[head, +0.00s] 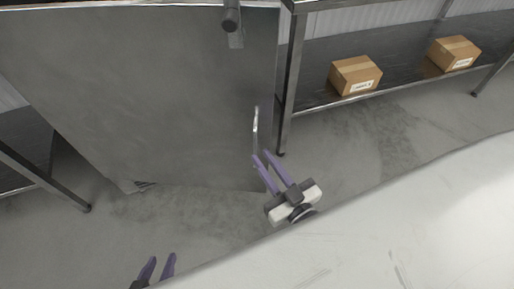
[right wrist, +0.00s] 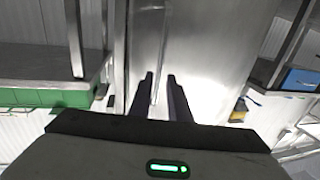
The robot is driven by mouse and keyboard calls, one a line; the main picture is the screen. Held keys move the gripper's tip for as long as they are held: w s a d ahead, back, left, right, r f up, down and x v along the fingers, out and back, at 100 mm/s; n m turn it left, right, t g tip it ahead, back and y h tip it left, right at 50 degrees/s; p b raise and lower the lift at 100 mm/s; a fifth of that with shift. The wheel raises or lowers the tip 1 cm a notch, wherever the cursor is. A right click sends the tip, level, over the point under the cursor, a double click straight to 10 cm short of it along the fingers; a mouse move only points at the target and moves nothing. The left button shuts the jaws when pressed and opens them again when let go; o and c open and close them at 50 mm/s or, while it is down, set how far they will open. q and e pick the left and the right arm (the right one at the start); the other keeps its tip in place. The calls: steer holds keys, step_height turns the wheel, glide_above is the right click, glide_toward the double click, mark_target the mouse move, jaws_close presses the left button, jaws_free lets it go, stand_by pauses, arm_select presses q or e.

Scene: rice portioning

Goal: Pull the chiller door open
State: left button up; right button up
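The chiller (head: 140,90) is a large grey steel cabinet on the left of the head view; its door looks shut. A slim upright handle (head: 256,128) is near its right edge; it also shows in the right wrist view (right wrist: 161,60). My right gripper (head: 261,156) is at the lower end of the handle. Its two fingers (right wrist: 160,77) are apart, with the handle bar appearing between them; I cannot tell whether they touch it. My left gripper (head: 162,257) is open and empty at the bottom edge, away from the door.
A steel shelf (head: 400,50) right of the chiller bears two cardboard boxes, one nearer (head: 355,75) and one farther (head: 453,54). A white surface (head: 430,230) fills the lower right. Bare floor (head: 190,215) lies before the chiller. A dark cylinder (head: 231,16) is at its top.

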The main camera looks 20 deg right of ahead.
steer(key=s, duration=0.5)
steer(key=shift+d, duration=0.25)
